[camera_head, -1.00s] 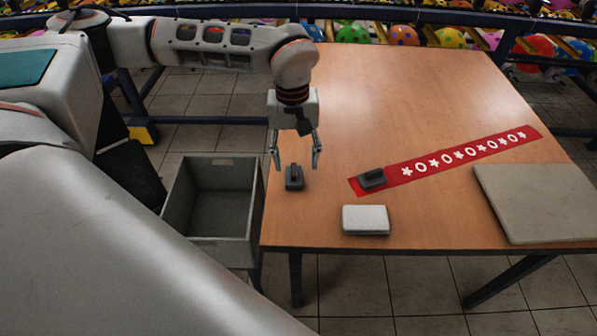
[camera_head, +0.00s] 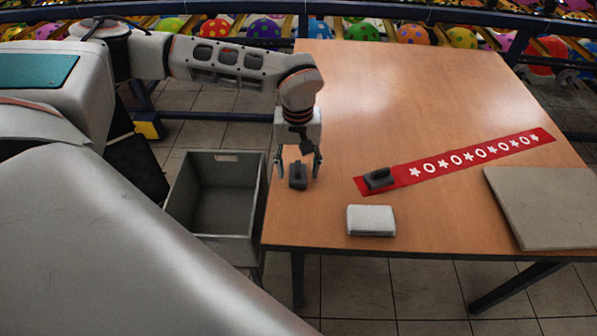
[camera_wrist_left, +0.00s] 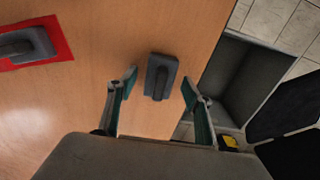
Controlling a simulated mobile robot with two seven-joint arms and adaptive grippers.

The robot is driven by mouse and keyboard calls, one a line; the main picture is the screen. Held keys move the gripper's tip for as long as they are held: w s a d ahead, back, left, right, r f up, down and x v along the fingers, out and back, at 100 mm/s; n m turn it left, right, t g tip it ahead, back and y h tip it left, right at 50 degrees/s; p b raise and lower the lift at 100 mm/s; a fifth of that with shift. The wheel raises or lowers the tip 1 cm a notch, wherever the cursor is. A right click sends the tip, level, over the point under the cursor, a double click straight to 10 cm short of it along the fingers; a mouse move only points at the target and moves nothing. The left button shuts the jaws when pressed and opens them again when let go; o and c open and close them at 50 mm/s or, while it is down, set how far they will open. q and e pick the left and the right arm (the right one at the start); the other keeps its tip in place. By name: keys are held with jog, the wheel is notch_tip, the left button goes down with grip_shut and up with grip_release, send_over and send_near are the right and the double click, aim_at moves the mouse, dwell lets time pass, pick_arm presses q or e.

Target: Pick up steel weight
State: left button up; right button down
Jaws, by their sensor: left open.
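A dark grey steel weight (camera_head: 298,175) with a raised handle stands on the wooden table near its left edge. It also shows in the left wrist view (camera_wrist_left: 161,77). My left gripper (camera_head: 298,171) is open and points down over this weight, with one finger on each side. In the left wrist view the open fingers (camera_wrist_left: 156,88) flank the weight's near end, with gaps on both sides. A second, similar weight (camera_head: 379,179) sits on the left end of a red banner (camera_head: 470,160) with white stars and rings. My right gripper is not in view.
A white block (camera_head: 371,221) lies near the table's front edge. A flat grey board (camera_head: 545,205) lies at the right. A grey open bin (camera_head: 215,197) stands left of the table (camera_head: 400,90). The back of the table is clear.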

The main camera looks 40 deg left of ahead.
aim_at(298, 166)
pick_arm(q)
grip_shut()
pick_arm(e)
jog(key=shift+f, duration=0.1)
pick_arm(q)
jog(key=shift+r, duration=0.15)
